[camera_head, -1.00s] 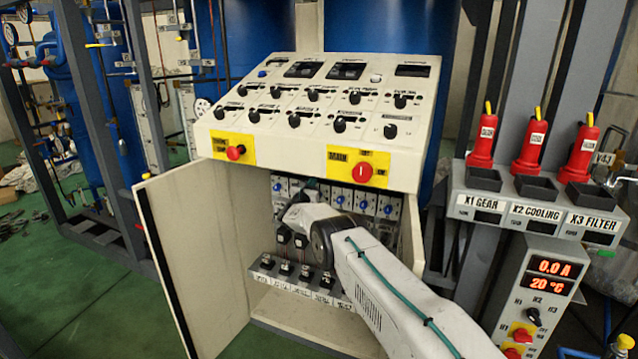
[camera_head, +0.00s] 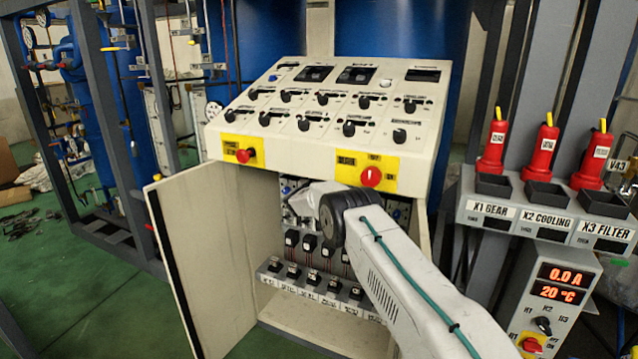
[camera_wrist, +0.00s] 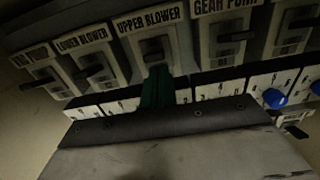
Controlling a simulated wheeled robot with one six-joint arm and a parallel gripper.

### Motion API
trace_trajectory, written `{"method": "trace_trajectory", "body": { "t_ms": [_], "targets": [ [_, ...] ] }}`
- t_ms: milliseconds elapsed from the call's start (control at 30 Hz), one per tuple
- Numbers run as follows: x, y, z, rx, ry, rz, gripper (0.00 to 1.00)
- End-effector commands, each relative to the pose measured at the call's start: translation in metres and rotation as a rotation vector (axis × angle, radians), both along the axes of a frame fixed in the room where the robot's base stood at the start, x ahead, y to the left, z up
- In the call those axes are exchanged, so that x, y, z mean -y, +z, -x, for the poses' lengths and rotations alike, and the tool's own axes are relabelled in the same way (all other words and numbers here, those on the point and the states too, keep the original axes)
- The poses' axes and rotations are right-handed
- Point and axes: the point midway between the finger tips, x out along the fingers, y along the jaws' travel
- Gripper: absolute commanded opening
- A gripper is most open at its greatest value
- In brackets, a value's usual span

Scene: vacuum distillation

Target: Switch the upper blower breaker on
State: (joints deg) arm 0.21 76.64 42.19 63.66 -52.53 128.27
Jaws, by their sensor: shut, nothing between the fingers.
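The upper blower breaker (camera_wrist: 154,45) shows at the top centre of the wrist view, under its "UPPER BLOWER" label, with a dark toggle. My gripper (camera_wrist: 157,86) shows there as dark green fingers, shut and empty. Its tips are at the lower edge of that breaker, just below the toggle; whether they touch it I cannot tell. The lower blower breaker (camera_wrist: 92,62) is to the left and the gear pump breaker (camera_wrist: 228,36) to the right. In the head view my arm reaches into the open cabinet and hides the gripper and the upper blower breaker.
The cabinet door (camera_head: 205,262) stands open on the left. The sloped control panel (camera_head: 330,115) overhangs the opening, with a red knob (camera_head: 371,176) close above my arm. A lower row of black switches (camera_head: 312,280) sits below. Blue knobs (camera_wrist: 275,97) are to the right of my gripper.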

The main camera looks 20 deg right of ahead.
Motion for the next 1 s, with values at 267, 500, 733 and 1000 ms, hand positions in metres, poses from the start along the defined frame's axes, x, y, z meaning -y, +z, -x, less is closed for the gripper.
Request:
{"method": "trace_trajectory", "body": {
  "t_ms": [267, 500, 733, 1000],
  "targets": [
    [-0.006, -0.028, 0.003, -0.004, 0.002, 0.0, 0.0],
    [-0.023, -0.039, 0.02, -0.004, 0.001, -0.001, 0.0],
    [-0.051, -0.039, 0.05, -0.005, -0.001, -0.001, 0.0],
    [-0.073, -0.04, 0.073, -0.002, -0.002, -0.001, 0.0]
  ]
}}
